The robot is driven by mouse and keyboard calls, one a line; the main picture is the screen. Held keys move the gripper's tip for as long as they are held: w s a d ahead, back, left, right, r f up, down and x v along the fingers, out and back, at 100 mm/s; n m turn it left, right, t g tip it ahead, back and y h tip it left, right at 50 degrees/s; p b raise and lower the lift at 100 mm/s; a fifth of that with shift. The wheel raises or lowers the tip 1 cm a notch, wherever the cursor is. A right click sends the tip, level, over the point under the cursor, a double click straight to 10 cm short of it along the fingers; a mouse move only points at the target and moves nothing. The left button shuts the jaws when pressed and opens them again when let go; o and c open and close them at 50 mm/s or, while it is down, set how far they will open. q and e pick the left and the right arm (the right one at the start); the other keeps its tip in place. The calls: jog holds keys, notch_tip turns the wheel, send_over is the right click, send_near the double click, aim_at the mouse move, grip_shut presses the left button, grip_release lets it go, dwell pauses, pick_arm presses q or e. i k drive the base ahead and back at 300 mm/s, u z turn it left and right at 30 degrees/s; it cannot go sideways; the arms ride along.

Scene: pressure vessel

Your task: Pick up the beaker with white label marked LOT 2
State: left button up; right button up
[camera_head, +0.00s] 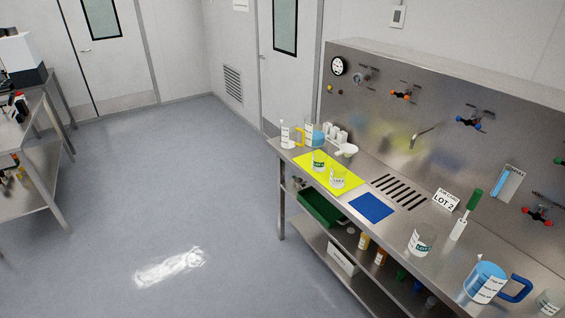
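Several small glass beakers stand on the steel bench at the right. Two are on the yellow mat (311,171): one beaker with a green label (318,162) and, nearer, a clear beaker with a pale label (338,179). A third beaker with a green and white marking (420,241) stands on bare steel nearer the front. A fourth beaker (549,302) is at the lower right edge. The label writing is too small to read surely. A white sign reading LOT 2 (446,200) stands behind the third beaker. Neither of my grippers is in view.
A blue mat (371,207) and slotted drain (398,191) lie mid-bench. The lower shelf holds a green tray (320,209). Open floor (170,200) lies left.

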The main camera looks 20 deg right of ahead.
aim_at(338, 176)
jog(key=i, duration=1.4)
jog(key=z, duration=0.4)
